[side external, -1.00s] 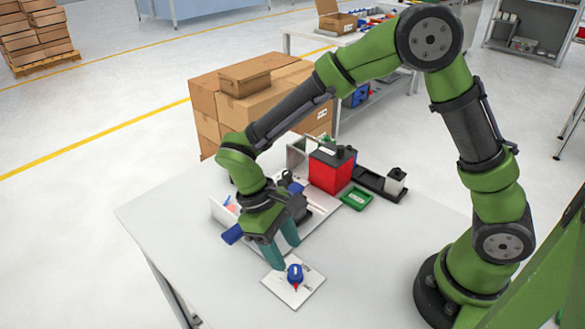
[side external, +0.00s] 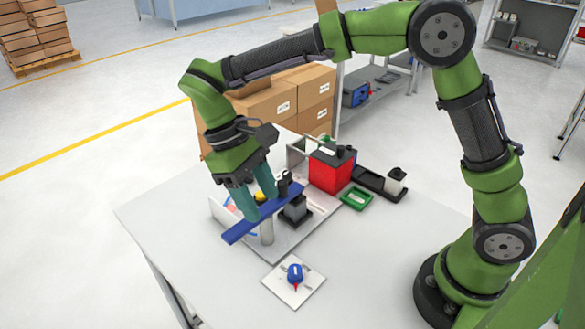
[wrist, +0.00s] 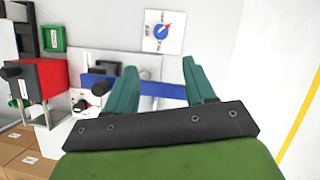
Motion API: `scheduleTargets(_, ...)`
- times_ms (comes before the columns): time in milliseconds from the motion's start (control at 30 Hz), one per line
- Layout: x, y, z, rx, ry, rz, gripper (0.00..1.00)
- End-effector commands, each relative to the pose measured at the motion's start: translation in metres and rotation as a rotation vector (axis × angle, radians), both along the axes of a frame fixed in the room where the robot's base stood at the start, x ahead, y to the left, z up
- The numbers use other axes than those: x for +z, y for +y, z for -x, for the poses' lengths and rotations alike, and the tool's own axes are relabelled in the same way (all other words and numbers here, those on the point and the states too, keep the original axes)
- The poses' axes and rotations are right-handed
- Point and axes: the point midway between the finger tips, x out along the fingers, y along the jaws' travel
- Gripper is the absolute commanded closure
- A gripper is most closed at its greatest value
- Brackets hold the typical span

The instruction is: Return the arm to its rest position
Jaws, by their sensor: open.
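My green arm holds my gripper (side external: 256,207) raised above the work table (side external: 195,270). Its two teal fingers are apart and point down, with nothing between them that I can make out. In the side view they overlap a long blue bar (side external: 241,229) on a grey post. In the wrist view the fingers (wrist: 160,80) are spread and the blue bar (wrist: 163,89) runs behind them. A white plate (side external: 313,291) with a blue knob (side external: 295,273) and red pointer lies in front of the gripper.
A red box (side external: 328,172) with a black knob, a green tray (side external: 355,198) and a black holder (side external: 370,180) stand behind and right of the gripper. Cardboard boxes (side external: 268,104) are stacked beyond the table. The table's front left is clear.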

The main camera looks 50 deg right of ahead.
Motion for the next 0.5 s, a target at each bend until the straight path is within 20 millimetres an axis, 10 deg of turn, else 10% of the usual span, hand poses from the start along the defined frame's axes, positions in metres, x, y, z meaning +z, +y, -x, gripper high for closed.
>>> scheduleTargets(233,-0.017,-0.005,0.001,-0.013,-0.068,-0.023,0.46)
scheduleTargets(500,0.009,-0.052,0.023,-0.176,-0.324,-0.121,0.46)
